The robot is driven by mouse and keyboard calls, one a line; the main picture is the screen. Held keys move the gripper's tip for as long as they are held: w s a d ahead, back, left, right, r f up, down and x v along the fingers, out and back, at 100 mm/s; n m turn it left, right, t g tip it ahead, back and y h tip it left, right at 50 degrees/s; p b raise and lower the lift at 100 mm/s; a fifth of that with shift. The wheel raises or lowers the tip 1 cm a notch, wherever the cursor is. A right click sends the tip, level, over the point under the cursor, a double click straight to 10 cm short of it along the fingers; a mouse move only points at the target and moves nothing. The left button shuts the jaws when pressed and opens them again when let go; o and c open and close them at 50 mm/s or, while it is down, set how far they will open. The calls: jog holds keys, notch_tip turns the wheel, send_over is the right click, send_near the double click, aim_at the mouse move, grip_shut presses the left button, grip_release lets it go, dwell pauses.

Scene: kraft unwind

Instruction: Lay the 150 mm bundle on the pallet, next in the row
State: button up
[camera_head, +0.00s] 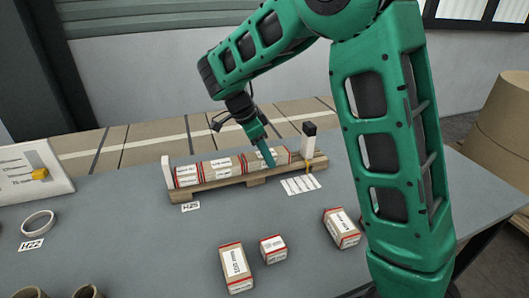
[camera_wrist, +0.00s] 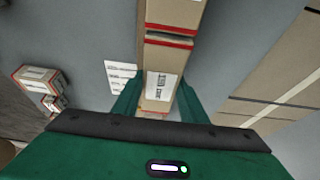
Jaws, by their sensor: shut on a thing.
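My gripper (camera_head: 262,156) is shut on a brown kraft bundle with red bands and a white label, in the row on the wooden pallet (camera_head: 232,183). In the wrist view this held bundle (camera_wrist: 157,92) sits between both fingers, and another bundle (camera_wrist: 172,14) lies in line beyond it with a narrow dark gap between. The fingers partly hide the held bundle. I cannot tell whether it touches the pallet, and its size print is unreadable.
Three loose bundles lie on the grey table in front (camera_head: 235,268), (camera_head: 273,249), (camera_head: 342,228). A white end stop (camera_head: 167,171) and a black-topped white post (camera_head: 308,142) stand at the pallet's ends. A white ring (camera_head: 38,224) lies at left.

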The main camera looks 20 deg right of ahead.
jog(key=shift+f, duration=0.15)
dwell(0.5)
jog(key=o, duration=1.5)
jog(key=shift+o, duration=0.2)
jog(key=v, duration=1)
jog(key=shift+w+a+r, duration=0.1)
jog(key=shift+a+r, duration=0.05)
jog(key=shift+r, duration=0.2)
